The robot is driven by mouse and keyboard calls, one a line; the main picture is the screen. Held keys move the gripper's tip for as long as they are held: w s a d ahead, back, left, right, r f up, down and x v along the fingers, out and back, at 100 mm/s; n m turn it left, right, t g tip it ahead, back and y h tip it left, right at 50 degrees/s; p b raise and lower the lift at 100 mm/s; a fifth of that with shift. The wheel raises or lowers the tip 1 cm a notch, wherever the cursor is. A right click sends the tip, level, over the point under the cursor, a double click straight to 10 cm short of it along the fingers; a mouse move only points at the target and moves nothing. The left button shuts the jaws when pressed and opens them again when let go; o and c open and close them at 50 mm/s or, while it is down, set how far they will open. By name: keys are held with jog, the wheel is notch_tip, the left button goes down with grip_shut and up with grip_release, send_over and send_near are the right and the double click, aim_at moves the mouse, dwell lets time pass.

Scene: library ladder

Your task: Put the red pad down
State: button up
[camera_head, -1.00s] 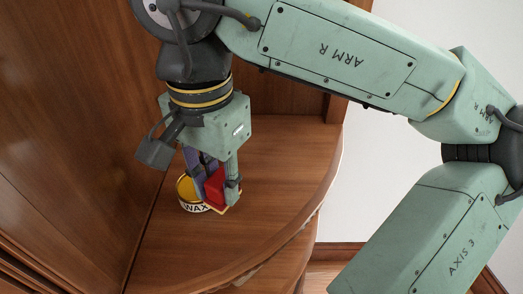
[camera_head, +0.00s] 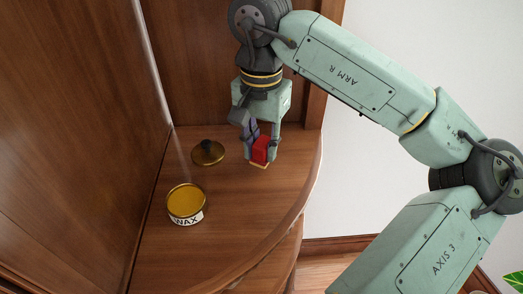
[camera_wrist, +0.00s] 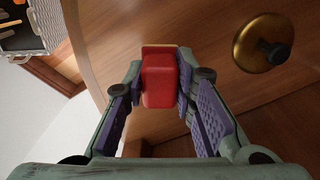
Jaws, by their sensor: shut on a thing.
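The red pad (camera_head: 261,149) is a small red block with a pale tan layer along its bottom edge. My gripper (camera_head: 262,150) is shut on it near the back right of the curved wooden shelf. In the wrist view the red pad (camera_wrist: 160,82) sits between the two purple-lined fingers (camera_wrist: 160,85). The pad is upright with its tan edge down, close to the shelf surface (camera_head: 235,205). I cannot tell whether it touches the shelf.
An open wax tin (camera_head: 186,205) with yellow contents stands on the shelf at the left. A brass lid with a dark knob (camera_head: 208,152) lies behind it, left of my gripper. The shelf's curved front edge (camera_head: 290,215) is on the right. The shelf front is clear.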

aim_at(262, 157)
notch_tip(262, 157, down, 2)
jog(key=shift+f+p, duration=0.15)
jog(key=shift+p, duration=0.2)
jog(key=shift+f+b, duration=0.35)
jog(key=shift+f, duration=0.1)
jog(key=o, duration=1)
jog(key=shift+r, duration=0.1)
jog(key=shift+o, duration=0.2)
notch_tip(262, 157, up, 12)
jog(key=shift+s+r+b, duration=0.1)
jog(key=shift+r+b, duration=0.1)
jog(key=shift+b, duration=0.15)
